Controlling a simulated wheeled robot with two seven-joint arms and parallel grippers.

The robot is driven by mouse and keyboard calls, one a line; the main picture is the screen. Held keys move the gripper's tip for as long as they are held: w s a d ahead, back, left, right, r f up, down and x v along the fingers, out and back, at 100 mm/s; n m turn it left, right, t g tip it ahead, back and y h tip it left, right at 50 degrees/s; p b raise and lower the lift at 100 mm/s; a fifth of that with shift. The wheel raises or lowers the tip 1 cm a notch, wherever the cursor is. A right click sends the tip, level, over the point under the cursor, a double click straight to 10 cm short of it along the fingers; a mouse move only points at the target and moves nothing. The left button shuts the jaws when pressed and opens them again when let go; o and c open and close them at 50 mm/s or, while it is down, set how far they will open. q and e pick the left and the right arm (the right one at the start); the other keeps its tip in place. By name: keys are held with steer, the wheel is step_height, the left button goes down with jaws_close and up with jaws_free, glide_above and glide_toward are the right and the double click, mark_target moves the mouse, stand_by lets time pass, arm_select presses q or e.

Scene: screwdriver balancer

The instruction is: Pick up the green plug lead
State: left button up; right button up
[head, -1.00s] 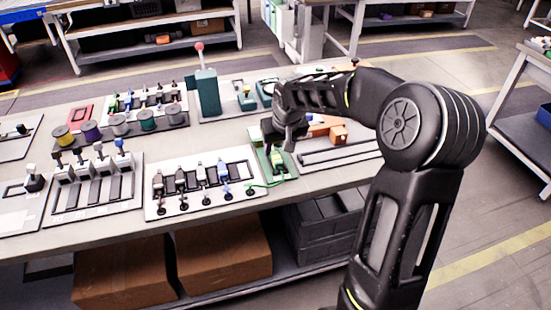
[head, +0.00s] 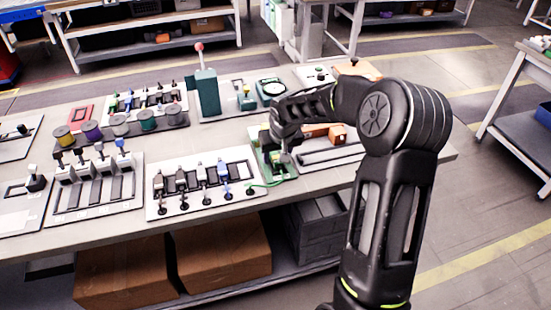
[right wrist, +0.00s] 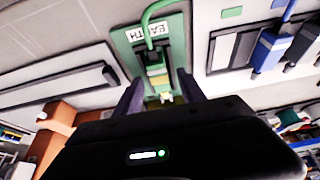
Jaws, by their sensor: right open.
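The green plug lead (right wrist: 156,68) sits on a green plate marked EARTH (right wrist: 122,45) in the right wrist view. Its green cable runs away from the plug and shows in the head view (head: 268,184). My right gripper (right wrist: 160,82) is open, with one dark finger on each side of the plug's near end. I cannot tell whether the fingers touch it. In the head view my right gripper (head: 282,156) is low over the green plate and partly hides the plug. My left gripper is not in view.
A panel with several grey plugs and a blue plug (head: 223,173) lies left of the green plate. A slotted tray (head: 330,153) and an orange block (head: 338,133) are on its right. A green tower (head: 207,92) stands behind on the bench.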

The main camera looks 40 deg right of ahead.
stand_by(0.4)
jaws_close()
stand_by(0.4)
